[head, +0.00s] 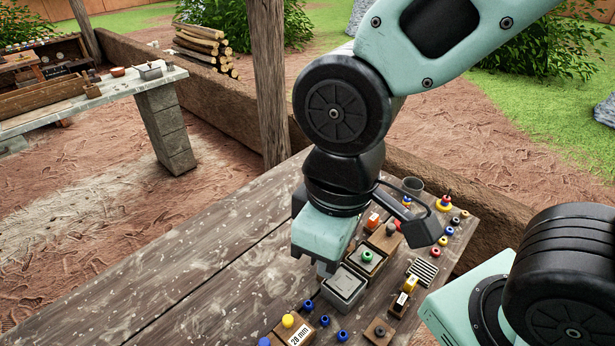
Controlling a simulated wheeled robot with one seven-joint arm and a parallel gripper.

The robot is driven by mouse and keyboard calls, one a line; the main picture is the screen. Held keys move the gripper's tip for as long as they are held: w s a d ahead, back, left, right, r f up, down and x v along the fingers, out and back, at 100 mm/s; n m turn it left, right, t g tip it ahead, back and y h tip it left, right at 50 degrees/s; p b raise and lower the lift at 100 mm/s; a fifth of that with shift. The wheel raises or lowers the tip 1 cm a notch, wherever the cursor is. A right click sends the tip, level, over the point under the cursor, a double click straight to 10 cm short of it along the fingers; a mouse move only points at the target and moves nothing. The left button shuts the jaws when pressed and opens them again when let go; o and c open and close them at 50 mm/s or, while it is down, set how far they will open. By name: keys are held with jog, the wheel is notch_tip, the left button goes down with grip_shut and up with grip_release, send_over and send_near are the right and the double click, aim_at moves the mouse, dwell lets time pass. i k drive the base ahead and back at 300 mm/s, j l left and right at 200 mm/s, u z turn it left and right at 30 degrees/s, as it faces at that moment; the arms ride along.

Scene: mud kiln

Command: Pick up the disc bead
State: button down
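My gripper (325,270) points down over the wooden table, just behind and left of a grey lidded box (345,287). Its fingers are small and partly hidden, so I cannot tell whether they are open or what is between them. Several small beads lie on the table. Blue ones (324,321) lie at the front, near a yellow one (288,320). I cannot tell which bead is the disc bead.
A wooden box with a green piece (367,257) stands behind the grey box. A block labelled 28 mm (299,334), a striped block (424,270) and a dark cup (412,185) are also on the table (190,290). Its left part is bare.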

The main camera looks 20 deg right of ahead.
aim_at(366, 256)
jog(key=k+l+u, duration=0.15)
jog(key=l, duration=0.2)
jog(key=l+u, duration=0.15)
jog(key=l, duration=0.25)
jog(key=k+l+u, duration=0.15)
jog(key=l, duration=0.2)
jog(key=k+l+u, duration=0.15)
jog(key=l, duration=0.15)
jog(key=k+l+u, duration=0.15)
jog(key=l, duration=0.2)
